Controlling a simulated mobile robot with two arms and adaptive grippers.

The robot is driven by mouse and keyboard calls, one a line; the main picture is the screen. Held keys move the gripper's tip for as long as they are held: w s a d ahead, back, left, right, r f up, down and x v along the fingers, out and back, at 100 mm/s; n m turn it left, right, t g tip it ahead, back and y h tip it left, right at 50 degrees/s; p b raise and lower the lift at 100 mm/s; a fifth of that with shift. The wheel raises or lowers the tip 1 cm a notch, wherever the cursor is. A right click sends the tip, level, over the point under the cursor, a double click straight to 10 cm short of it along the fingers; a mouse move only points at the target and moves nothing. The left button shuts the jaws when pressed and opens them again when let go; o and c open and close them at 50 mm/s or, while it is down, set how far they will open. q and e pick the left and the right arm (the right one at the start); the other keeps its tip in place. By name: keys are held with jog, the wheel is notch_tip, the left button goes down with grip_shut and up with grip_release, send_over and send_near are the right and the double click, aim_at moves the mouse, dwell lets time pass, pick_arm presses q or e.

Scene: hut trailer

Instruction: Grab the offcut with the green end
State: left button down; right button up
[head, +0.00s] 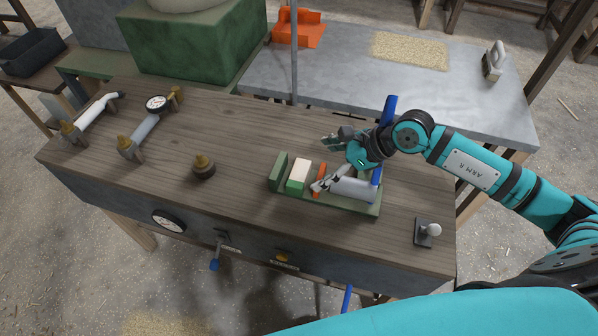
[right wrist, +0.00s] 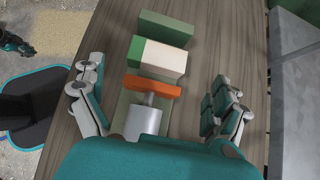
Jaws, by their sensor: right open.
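My left gripper does not show clearly in either view.
A tray end wall (right wrist: 165,28) stands beyond. Brass fittings (head: 203,167) and a small knob stand (head: 426,233) are on the bench.

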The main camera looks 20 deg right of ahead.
aim_at(300, 173)
jog(key=x, duration=0.3)
jog(key=shift+w+a+f+p, duration=0.1)
jog(key=shift+a+f+p, duration=0.05)
jog(key=shift+a+p, duration=0.15)
jog(key=p+x, duration=0.1)
jog(key=x, duration=0.3)
jog(key=shift+w+a+f+p, duration=0.15)
jog(key=shift+a+f+p, duration=0.1)
jog(key=shift+p, duration=0.05)
jog(key=shift+c, duration=0.7)
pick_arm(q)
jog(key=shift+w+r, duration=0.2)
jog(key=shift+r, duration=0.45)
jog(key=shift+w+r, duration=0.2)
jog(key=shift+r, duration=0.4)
pick_arm(e)
jog(key=c, duration=0.8)
